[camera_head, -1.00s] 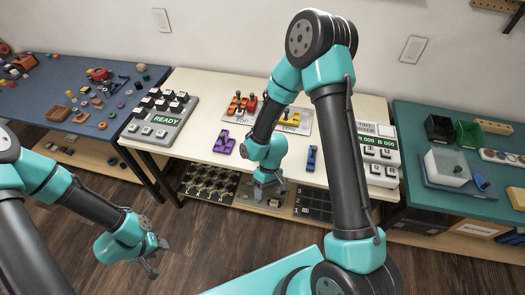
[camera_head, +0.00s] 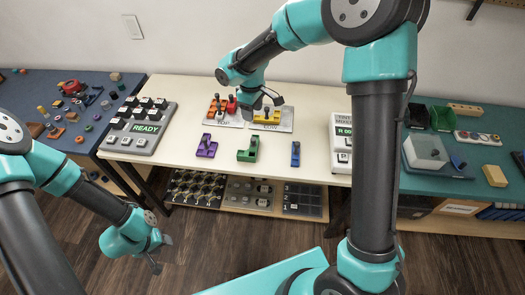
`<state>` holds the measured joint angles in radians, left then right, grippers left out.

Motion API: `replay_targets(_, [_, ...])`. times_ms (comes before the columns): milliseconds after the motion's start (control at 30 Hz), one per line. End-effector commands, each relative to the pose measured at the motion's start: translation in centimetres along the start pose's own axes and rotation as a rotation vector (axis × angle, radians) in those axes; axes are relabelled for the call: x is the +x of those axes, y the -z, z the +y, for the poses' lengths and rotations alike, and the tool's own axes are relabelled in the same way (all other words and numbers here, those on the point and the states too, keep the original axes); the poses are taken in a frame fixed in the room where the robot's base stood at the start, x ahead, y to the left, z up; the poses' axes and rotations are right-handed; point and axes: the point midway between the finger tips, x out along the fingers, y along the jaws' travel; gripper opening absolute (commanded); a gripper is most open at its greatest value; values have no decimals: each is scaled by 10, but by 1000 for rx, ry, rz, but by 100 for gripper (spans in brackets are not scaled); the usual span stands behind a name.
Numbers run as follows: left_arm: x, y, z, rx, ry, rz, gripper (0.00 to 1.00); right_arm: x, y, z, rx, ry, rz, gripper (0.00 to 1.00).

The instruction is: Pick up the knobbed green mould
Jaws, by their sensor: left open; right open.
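The green mould (camera_head: 247,152) sits on the cream table's front half, between a purple mould (camera_head: 207,147) on its left and a blue mould (camera_head: 295,154) on its right. It is L-shaped from here, with a raised part at its right; the knob is too small to make out. My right gripper (camera_head: 262,106) is open above the back of the table, beyond the green mould and apart from it, near the two grey plates. My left gripper (camera_head: 160,257) is open and empty, low over the floor in front of the table.
A grey plate (camera_head: 214,121) holds red and orange pieces; another (camera_head: 285,126) holds a yellow piece. The READY keypad (camera_head: 140,142) stands at left, a tester box (camera_head: 341,126) at right. The front strip of the table is clear.

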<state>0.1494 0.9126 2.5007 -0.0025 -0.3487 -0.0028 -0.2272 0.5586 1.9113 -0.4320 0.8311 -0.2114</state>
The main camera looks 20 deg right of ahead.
Motion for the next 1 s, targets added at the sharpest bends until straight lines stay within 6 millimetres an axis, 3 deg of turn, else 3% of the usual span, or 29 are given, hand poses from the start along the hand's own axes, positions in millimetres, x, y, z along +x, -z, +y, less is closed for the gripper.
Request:
replay_targets(100, [0,0,0,-1,0,0,43,-20,6,5,-22,-36,11,53])
replay_targets(467, [0,0,0,-1,0,0,43,-18,6,6,-22,-37,10,53])
replay_targets(667, [0,0,0,-1,0,0,43,6,6,6,-24,-35,7,53])
replay_targets(1000, [0,0,0,-1,0,0,43,64,6,8,-23,-35,8,53])
